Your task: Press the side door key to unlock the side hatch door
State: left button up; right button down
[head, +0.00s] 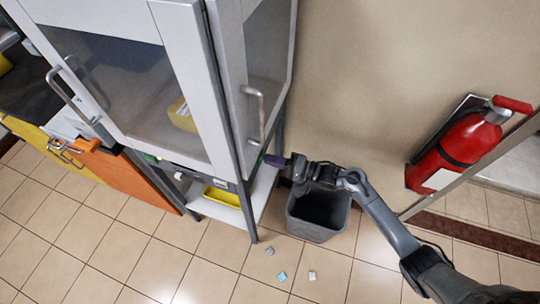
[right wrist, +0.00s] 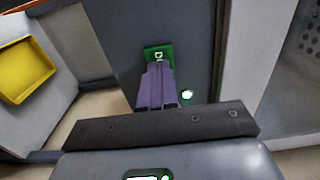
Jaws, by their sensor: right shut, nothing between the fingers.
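The side door key is a green key with a pale symbol (right wrist: 158,52) on a dark grey panel in the right wrist view. The purple fingers of my right gripper (right wrist: 158,88) are shut and empty, with their tips at the key's lower part and hiding some of it; I cannot tell if they press it. In the head view my right gripper (head: 272,160) reaches the cabinet's right side, below the side hatch door (head: 266,65) with its vertical handle (head: 258,115). The door looks closed. The key is hidden in the head view. My left gripper is not in view.
A small green-white light (right wrist: 187,95) glows beside the fingers. A grey bin (head: 318,212) stands under my right gripper. A red fire extinguisher (head: 458,150) hangs on the wall at right. A yellow tray (head: 222,196) sits on the lower shelf. Small scraps lie on the floor.

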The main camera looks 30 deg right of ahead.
pick_arm(q)
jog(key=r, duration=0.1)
jog(key=p, duration=0.1)
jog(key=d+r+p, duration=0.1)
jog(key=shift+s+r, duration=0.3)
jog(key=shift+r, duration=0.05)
pick_arm(e)
jog(key=v, duration=1.2)
jog(key=shift+d, duration=0.2)
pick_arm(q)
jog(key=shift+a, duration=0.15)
pick_arm(e)
jog(key=shift+s, duration=0.15)
